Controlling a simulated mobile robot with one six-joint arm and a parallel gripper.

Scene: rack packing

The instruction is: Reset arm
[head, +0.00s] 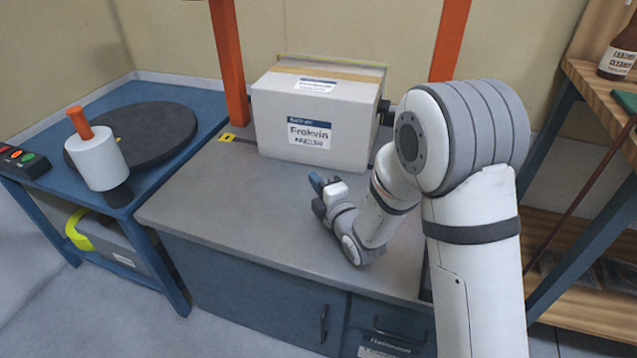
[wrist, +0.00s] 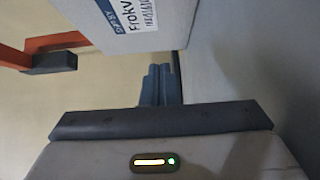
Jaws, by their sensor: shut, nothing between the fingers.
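My gripper (head: 318,184) is above the grey worktop (head: 215,195), in front of the white box, and points toward the box and the left. In the wrist view its two fingers (wrist: 160,84) are together with nothing between them. The white box (head: 359,140) stands on the worktop with a blue and white label on its front and a tan strip across its top. It also shows at the top of the wrist view (wrist: 165,25). I see a gap between the fingers and the box in the wrist view.
Orange posts (head: 228,60) rise behind the worktop. A blue table (head: 205,104) at left carries a dark round plate (head: 165,130), a white roll with an orange handle (head: 97,160) and a button panel (head: 22,160). A wooden shelf (head: 590,85) with a brown bottle (head: 622,50) stands at right.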

